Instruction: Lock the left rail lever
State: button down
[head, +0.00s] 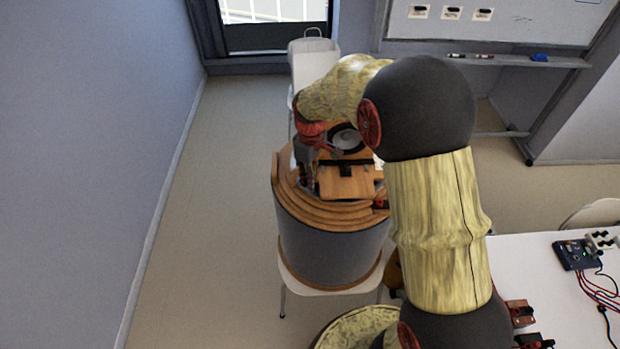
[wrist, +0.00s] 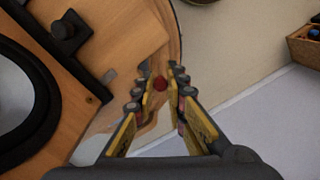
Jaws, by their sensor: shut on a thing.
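The speaker test stand is a round drum with a grey side (head: 330,245) and a stepped wooden top. On it lies a wooden speaker panel (head: 345,185) with a black-ringed cone (head: 347,139); the panel also shows in the wrist view (wrist: 105,60). My gripper (head: 308,180) is at the left side of the panel, pointing down. In the wrist view my gripper (wrist: 161,85) has its fingertips at both sides of a small red knob (wrist: 160,83) and is shut on it. It appears to be the left lever's knob; the rest of the lever is hidden.
A black clamp bar (head: 345,166) crosses the panel. A small red part (head: 380,204) shows at the stand's right edge, partly behind my arm. A white table (head: 540,270) with a device (head: 576,254) and cables is at right. Floor is clear at left.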

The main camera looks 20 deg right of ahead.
jog(key=c, duration=1.8)
grip_release()
jog(key=shift+w, duration=0.1)
notch_tip(320, 180, up, 12)
jog(key=shift+f, duration=0.1)
